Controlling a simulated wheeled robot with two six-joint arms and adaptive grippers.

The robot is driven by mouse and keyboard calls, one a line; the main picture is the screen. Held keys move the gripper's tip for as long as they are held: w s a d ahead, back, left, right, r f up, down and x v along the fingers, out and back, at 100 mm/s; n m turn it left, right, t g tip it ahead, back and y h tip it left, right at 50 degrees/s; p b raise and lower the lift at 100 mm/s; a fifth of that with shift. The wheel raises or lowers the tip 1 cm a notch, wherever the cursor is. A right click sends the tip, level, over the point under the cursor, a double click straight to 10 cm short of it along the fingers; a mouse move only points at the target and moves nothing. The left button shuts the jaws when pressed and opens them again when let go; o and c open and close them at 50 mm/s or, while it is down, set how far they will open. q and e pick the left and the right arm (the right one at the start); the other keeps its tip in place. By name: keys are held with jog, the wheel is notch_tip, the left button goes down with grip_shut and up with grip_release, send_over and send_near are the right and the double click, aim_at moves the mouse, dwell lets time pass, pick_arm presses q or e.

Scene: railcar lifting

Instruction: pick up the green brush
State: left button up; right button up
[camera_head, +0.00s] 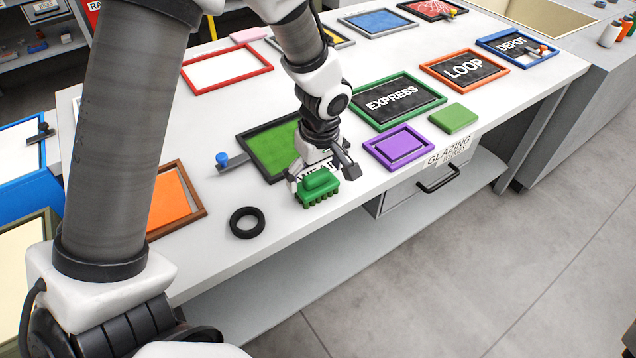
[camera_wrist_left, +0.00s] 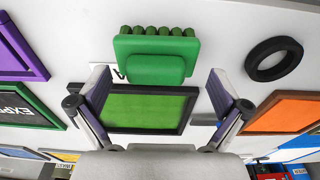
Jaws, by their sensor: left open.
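The green brush (camera_head: 318,187) lies on the white table near its front edge, bristle tufts toward the edge. It also shows in the left wrist view (camera_wrist_left: 156,55), at the top middle. My left gripper (camera_head: 324,172) is open and empty above and just behind the brush. In the left wrist view its two fingers (camera_wrist_left: 160,80) stand apart on either side of the brush's near end, with gaps to both sides. Whether the fingertips are down at the brush's height I cannot tell. My right gripper is not in view.
A black ring (camera_head: 247,222) lies left of the brush. A black-framed green panel (camera_head: 272,148) lies behind it, partly hidden by my arm. A purple frame (camera_head: 398,146) and a green block (camera_head: 453,118) lie to the right. A drawer handle (camera_head: 438,180) sticks out below the table edge.

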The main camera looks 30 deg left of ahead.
aim_at(316, 183)
pick_arm(q)
jog(key=f, duration=0.4)
jog(key=shift+w, duration=0.4)
jog(key=shift+s+a+r, duration=0.1)
jog(key=shift+s+r, duration=0.05)
jog(key=shift+r, duration=0.05)
jog(key=shift+c, duration=0.4)
jog(key=c, duration=0.9)
jog(key=shift+r, duration=0.1)
